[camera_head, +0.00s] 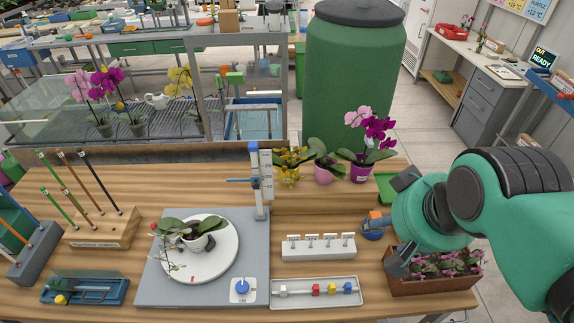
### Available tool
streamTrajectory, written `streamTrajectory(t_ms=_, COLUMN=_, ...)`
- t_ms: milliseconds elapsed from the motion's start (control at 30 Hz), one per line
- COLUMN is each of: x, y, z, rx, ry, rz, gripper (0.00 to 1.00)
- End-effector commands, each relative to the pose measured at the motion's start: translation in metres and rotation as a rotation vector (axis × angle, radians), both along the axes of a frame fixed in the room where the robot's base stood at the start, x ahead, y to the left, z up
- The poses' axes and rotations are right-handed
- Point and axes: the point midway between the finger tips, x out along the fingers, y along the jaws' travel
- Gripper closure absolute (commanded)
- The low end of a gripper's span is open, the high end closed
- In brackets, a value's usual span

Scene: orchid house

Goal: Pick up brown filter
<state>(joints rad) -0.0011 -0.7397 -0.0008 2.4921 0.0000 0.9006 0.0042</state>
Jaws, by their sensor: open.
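I cannot make out for certain which thing is the brown filter. My gripper (398,221) is at the right of the wooden table, with its dark fingers spread wide apart. A small orange-brown piece (376,217) shows just left of my gripper's fingers, on or against a blue round thing (373,234). I cannot tell if this is the filter, or whether my gripper touches it. A grey tray (347,301) at the front holds small white, red, yellow and blue pieces. No brown one is clear there.
A white rack (319,255) stands behind the tray. A grey platform (157,289) with a white disc and potted plant is left of it. A brown planter (432,287) lies below my gripper. Potted orchids line the back edge. A stake holder (100,237) stands left.

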Motion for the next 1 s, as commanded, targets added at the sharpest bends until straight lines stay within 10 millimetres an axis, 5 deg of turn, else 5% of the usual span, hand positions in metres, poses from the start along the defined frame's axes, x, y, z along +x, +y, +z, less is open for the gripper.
streamTrajectory(t_ms=367, x=0.05, y=0.005, z=0.029, rx=0.021, ry=0.04, rz=-0.029, gripper=0.4)
streamTrajectory(t_ms=1000, x=0.193, y=0.025, z=0.063, rx=0.069, ry=0.138, rz=-0.114, gripper=0.4)
